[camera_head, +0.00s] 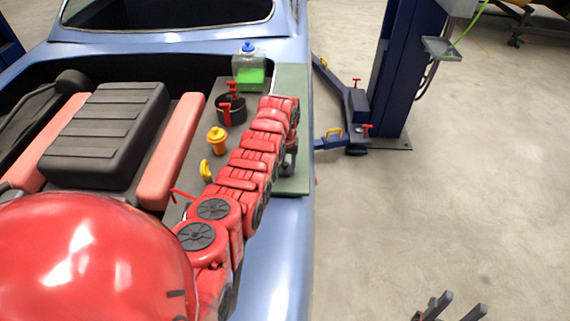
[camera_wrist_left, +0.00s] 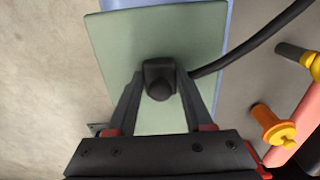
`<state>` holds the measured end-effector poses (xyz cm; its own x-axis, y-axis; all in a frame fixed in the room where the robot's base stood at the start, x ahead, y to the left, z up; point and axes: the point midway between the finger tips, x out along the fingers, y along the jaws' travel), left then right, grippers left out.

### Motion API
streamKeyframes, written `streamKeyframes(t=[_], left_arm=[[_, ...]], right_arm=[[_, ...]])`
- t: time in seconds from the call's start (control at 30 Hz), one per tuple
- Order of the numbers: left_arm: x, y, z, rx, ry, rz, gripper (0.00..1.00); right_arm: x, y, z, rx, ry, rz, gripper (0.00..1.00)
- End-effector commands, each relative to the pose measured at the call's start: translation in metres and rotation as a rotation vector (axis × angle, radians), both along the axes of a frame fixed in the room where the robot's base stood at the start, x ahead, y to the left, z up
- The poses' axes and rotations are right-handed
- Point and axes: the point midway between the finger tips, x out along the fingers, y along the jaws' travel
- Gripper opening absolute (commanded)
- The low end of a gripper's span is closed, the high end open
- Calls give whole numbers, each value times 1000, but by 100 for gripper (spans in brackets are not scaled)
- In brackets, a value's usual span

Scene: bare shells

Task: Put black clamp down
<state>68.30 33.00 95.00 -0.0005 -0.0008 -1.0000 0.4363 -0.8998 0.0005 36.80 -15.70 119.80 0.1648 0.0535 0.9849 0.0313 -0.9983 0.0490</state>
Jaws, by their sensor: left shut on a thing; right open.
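The black clamp (camera_wrist_left: 160,80) is between the fingertips of my left gripper (camera_wrist_left: 161,85) in the left wrist view. A curved black cable or arm (camera_wrist_left: 255,45) runs from beside it to the upper right. The pale green board (camera_wrist_left: 115,40) is behind and below the clamp; I cannot tell whether they touch. In the head view the board (camera_head: 293,85) lies along the car's right side. My left gripper (camera_head: 289,163) is over its near part there, and my red arm hides much of the clamp. My right gripper (camera_head: 448,308) is open and empty at the bottom right.
An orange-yellow capped part (camera_head: 216,140), a black cup with a red-handled item (camera_head: 231,108) and a bottle of green liquid (camera_head: 249,68) stand left of the board. A yellow part (camera_head: 206,170) is nearer.

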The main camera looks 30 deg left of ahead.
Motion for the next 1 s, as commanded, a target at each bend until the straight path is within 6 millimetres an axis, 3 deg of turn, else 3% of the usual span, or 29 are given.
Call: streamKeyframes(t=[0.37,0.4,0.53,1.0], left_arm=[[1,0,-6,1,-2,0,0],[1,0,-4,1,-2,0,59],[1,0,-4,1,-2,0,81],[2,0,7,1,-5,0,81]], right_arm=[[0,0,-5,0,0,0,50],[0,0,-3,0,0,0,50],[0,0,-3,0,0,0,50],[0,0,-5,0,0,0,50]])
